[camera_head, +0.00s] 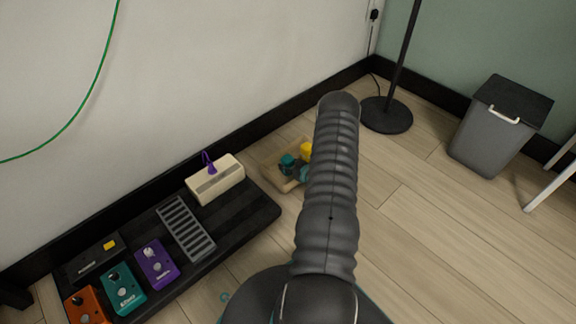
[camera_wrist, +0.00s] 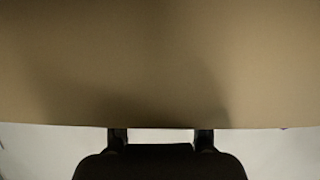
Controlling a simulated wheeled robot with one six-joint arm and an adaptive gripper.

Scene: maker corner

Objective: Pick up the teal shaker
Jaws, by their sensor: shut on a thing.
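A small teal object (camera_head: 288,163), which looks like the teal shaker, stands in a shallow wooden tray (camera_head: 270,173) on the floor by the wall. A second teal piece (camera_head: 304,174) shows beside it, partly behind my arm. In the wrist view, my gripper (camera_wrist: 161,133) has its two fingers apart at the bottom edge of a broad tan surface (camera_wrist: 160,65), which hides the fingertips. The gripper is shut on a tan thing, which I cannot identify. No teal shows in the wrist view. My arm hides the gripper in the head view.
A yellow object (camera_head: 306,150) is also in the tray. A black pedalboard (camera_head: 238,212) with several pedals and a cream box (camera_head: 216,180) lies left of it. A lamp base (camera_head: 386,115) and grey bin (camera_head: 499,128) stand to the right.

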